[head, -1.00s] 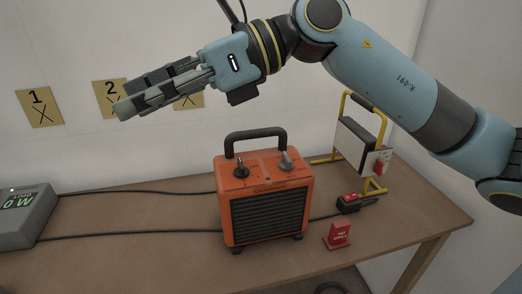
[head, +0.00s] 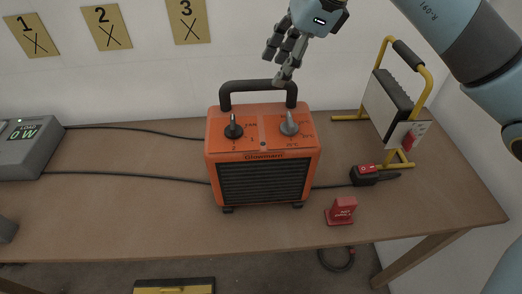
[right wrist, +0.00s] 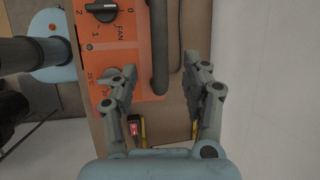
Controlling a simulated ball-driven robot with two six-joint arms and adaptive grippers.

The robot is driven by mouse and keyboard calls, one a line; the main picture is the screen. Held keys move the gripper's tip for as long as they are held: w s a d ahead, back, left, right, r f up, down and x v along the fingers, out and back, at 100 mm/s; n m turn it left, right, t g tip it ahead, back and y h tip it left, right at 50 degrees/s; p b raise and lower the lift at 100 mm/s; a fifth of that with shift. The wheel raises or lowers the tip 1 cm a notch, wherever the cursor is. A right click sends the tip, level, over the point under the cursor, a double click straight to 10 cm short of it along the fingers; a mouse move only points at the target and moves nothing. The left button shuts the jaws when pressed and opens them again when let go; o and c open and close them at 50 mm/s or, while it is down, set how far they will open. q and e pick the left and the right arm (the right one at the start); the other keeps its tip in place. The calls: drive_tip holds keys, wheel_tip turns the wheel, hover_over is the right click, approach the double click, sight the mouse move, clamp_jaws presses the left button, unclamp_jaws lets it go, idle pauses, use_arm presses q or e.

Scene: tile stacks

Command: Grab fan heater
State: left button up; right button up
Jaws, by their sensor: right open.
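The orange fan heater (head: 262,137) stands upright on the table, with two knobs on its sloping top, a dark front grille and a black carry handle (head: 258,85) arching above. My right gripper (head: 275,67) is open and empty just above the handle's right part, fingers pointing down. In the right wrist view the handle (right wrist: 159,45) shows between the spread fingers (right wrist: 163,83), nearer the left one; I cannot tell whether the tips reach down past it. The left gripper is not in view.
A yellow-framed work lamp (head: 386,100) stands at the right back of the table (head: 110,215). A red block (head: 341,211) and a black switched connector (head: 366,174) lie right of the heater. A grey meter (head: 25,150) sits at left, with cables running toward the heater.

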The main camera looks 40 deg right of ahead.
sight(271, 80)
drive_tip(key=shift+w+f, duration=0.15)
drive_tip(key=shift+f, duration=0.25)
drive_tip(key=p+x, duration=0.1)
drive_tip(key=x, duration=0.2)
drive_tip(key=shift+f+p, duration=0.35)
drive_tip(key=shift+p, duration=0.05)
drive_tip(key=shift+w+a+f, duration=0.1)
drive_tip(key=shift+w+f, duration=0.05)
drive_tip(key=shift+f, duration=0.35)
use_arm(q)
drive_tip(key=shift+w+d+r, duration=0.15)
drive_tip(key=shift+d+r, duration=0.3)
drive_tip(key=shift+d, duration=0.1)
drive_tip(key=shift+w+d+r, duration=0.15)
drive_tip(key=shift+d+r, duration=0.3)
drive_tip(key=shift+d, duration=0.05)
use_arm(e)
clamp_jaws()
drive_tip(key=shift+w, duration=0.15)
